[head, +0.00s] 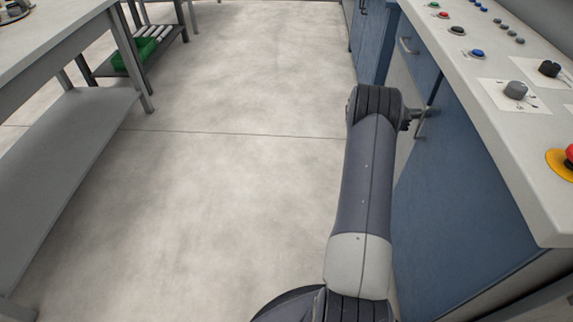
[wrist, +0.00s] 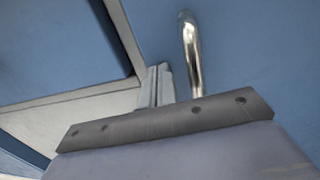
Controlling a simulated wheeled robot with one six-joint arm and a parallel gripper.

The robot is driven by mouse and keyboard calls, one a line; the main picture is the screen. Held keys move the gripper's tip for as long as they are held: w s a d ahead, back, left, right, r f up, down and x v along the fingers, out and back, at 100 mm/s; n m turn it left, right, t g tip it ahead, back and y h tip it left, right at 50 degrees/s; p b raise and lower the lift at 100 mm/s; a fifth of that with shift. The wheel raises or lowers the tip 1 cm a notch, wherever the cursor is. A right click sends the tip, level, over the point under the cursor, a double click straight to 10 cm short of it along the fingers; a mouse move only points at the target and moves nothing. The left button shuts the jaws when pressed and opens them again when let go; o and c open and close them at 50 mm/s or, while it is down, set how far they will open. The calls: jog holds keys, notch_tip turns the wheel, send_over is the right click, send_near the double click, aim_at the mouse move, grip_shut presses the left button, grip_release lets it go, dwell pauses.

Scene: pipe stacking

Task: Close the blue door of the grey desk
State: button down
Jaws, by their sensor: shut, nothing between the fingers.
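The grey desk (head: 515,105) runs along the right of the head view, with its blue door (head: 455,200) below the worktop. A metal handle on the door (wrist: 190,50) shows in the wrist view. My gripper (head: 412,114) is beside the upper part of the door, close to the handle. In the wrist view its shut fingers (wrist: 156,86) are just left of the handle, with nothing between them. I cannot tell whether they touch the door. How far the door stands open is unclear from these views.
Buttons and knobs (head: 515,90) sit on the desk top, with a red button (head: 569,160) at the right edge. Another blue cabinet front (head: 372,45) lies farther back. A grey table (head: 70,125) and green crate (head: 133,53) stand left. The floor (head: 220,150) between is clear.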

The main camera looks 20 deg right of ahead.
jog(key=shift+s+d+r, duration=0.1)
jog(key=shift+s+d, duration=0.1)
jog(key=shift+d, duration=0.25)
jog(key=shift+d+r, duration=0.1)
jog(key=w+p+v, duration=0.1)
jog(key=v, duration=1.4)
jog(key=shift+w+d, duration=0.3)
jog(key=shift+w, duration=0.1)
jog(key=s+b+x, duration=0.1)
jog(key=x, duration=1.2)
jog(key=shift+s, duration=0.45)
jog(key=shift+f, duration=0.25)
